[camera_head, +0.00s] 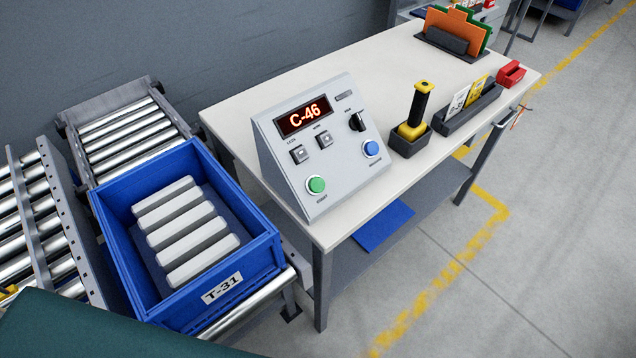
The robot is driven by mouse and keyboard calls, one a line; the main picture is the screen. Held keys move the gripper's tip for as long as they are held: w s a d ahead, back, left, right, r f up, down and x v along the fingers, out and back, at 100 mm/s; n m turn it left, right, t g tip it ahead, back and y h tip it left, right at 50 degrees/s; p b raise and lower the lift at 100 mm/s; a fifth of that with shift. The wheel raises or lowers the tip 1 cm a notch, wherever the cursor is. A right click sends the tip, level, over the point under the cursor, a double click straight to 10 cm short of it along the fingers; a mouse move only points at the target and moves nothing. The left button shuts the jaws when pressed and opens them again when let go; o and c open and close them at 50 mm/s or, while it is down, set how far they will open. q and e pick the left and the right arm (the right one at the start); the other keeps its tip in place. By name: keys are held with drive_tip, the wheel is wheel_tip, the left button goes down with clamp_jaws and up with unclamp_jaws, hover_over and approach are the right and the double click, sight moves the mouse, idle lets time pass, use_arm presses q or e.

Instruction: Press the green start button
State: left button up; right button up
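The green start button (316,184) is round, with a light ring around it. It sits at the lower left of the sloped face of a grey control box (343,182). The box stands on a pale-topped table (400,82), and its red display (305,116) reads C-46. A round blue button (371,148) is at the lower right of the same face. Two small square grey buttons and a black knob (357,121) are above. Nothing covers the green button. Neither of my grippers is in view.
A blue crate (262,262) labelled T-31, holding several pale bars, stands on a roller conveyor (118,128) left of the table. A yellow-black handheld tool (421,105) in a holder, a card tray (470,117) and a red item (510,73) stand right of the box.

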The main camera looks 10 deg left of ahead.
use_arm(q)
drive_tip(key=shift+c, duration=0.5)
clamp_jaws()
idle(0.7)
